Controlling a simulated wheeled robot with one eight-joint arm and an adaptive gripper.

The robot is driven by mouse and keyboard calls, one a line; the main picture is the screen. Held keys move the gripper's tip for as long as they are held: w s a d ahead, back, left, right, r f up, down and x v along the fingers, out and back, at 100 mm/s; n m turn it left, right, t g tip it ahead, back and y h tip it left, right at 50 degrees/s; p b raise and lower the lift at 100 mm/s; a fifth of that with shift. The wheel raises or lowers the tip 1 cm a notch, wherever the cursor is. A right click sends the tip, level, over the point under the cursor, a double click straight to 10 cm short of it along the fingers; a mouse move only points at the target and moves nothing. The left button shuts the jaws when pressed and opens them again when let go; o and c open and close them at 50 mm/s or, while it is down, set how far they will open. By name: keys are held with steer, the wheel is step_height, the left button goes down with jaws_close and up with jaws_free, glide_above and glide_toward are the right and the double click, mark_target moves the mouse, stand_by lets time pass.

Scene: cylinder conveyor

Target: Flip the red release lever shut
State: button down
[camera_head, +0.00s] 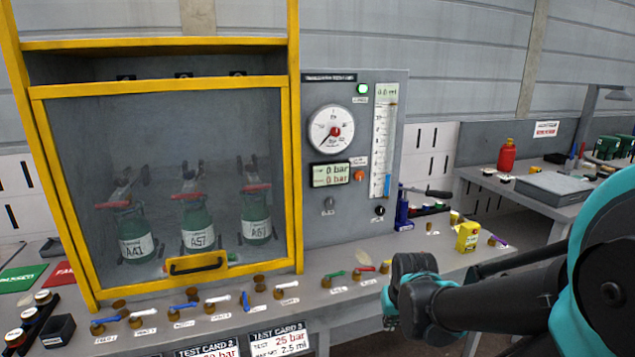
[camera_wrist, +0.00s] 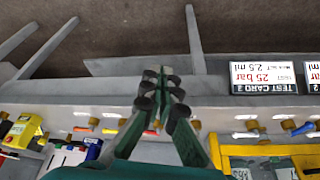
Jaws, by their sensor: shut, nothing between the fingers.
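A small red lever (camera_head: 366,268) sits on a brass valve on the bench front, right of the yellow-framed cabinet. A green lever (camera_head: 335,274) is just left of it. The red lever's handle looks roughly flat; I cannot tell if it is open or shut. My gripper (camera_head: 400,288) is right of the red lever, apart from it in the picture, over the bench's front edge. In the wrist view my gripper (camera_wrist: 163,85) has its fingers together, empty.
The cabinet (camera_head: 293,180) holds several green cylinders with red-handled tops behind its window. More valves with blue and white levers (camera_head: 220,298) line the bench front. A yellow box (camera_head: 467,236) and a blue bottle (camera_head: 402,212) stand behind my gripper. Test cards (camera_wrist: 264,78) hang on the bench front.

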steer(key=c, duration=2.2)
jaws_free()
steer(key=shift+s+f, duration=0.45)
steer(key=shift+s, duration=0.35)
steer(key=shift+o, duration=1.3)
steer(key=o, duration=0.4)
steer(key=w+r+m, duration=0.3)
steer(key=w, duration=0.1)
steer(key=w+r+m, duration=0.3)
steer(key=w, duration=0.2)
steer(key=w+r+m+g, duration=0.1)
steer(key=w+r+m, duration=0.2)
steer(key=w, duration=0.2)
steer(key=shift+a, duration=0.25)
steer(key=shift+c, duration=0.2)
steer(key=m+g, duration=0.1)
steer(key=m, duration=0.8)
glide_toward(367, 270)
steer(key=f, duration=0.2)
steer(key=w+f, duration=0.1)
steer(key=f, duration=0.2)
steer(key=w+f, duration=0.1)
steer(key=f, duration=0.1)
steer(key=shift+f, duration=0.15)
steer(key=shift+d, duration=0.1)
jaws_close()
